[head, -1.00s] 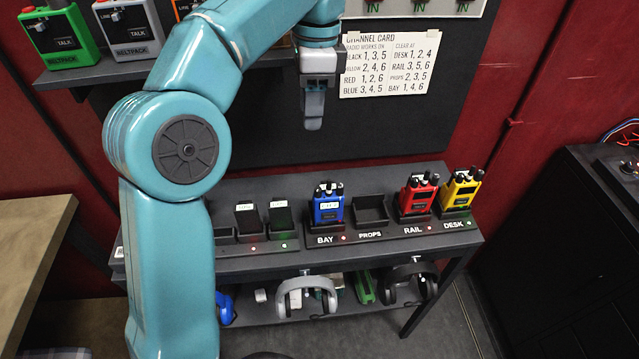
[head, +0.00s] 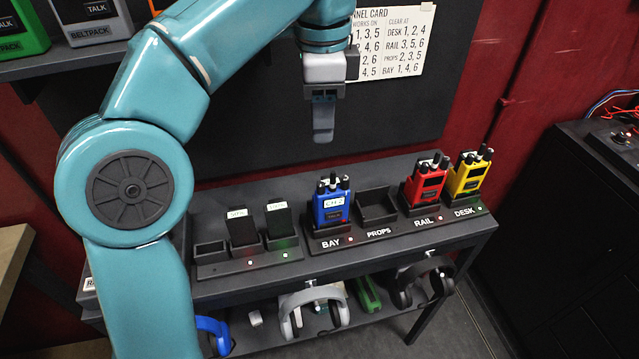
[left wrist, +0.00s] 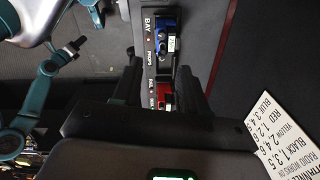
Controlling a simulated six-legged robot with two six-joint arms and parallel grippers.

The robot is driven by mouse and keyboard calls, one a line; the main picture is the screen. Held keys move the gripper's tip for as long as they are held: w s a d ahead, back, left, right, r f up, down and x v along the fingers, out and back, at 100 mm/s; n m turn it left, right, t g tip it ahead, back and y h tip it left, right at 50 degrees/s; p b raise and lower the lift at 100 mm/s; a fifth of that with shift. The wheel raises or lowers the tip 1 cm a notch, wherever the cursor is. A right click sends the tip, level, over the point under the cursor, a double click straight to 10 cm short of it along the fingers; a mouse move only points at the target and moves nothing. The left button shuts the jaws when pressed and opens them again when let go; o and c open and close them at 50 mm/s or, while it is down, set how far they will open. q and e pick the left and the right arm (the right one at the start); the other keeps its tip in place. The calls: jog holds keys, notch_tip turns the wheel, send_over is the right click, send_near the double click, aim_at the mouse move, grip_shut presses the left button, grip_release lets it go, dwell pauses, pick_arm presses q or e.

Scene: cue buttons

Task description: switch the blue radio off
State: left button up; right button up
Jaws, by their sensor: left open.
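The blue radio (head: 331,205) stands upright in the slot labelled BAY on the dark shelf, with a small label on its front and knobs on top. It also shows in the left wrist view (left wrist: 165,47), seen from above. My left gripper (head: 323,128) hangs above and slightly left of the blue radio, apart from it, in front of the dark panel. In the left wrist view its two dark fingers (left wrist: 160,88) are spread apart with nothing between them touching.
A red radio (head: 424,183) stands in RAIL and a yellow radio (head: 468,177) in DESK. The PROPS slot (head: 376,208) is empty. Two dark packs stand in a charger (head: 247,262) at left. Headsets (head: 314,308) hang below. A channel card (head: 405,40) is on the panel.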

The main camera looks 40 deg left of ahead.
aim_at(320, 184)
pick_arm(q)
jog(key=f+b, duration=0.1)
jog(key=f, duration=0.3)
jog(key=f+b, duration=0.1)
jog(key=f, duration=0.3)
jog(key=f+b, duration=0.2)
jog(key=f, duration=0.3)
jog(key=shift+w+a, duration=0.3)
jog(key=shift+s+d+f, duration=0.1)
jog(key=shift+f, duration=0.3)
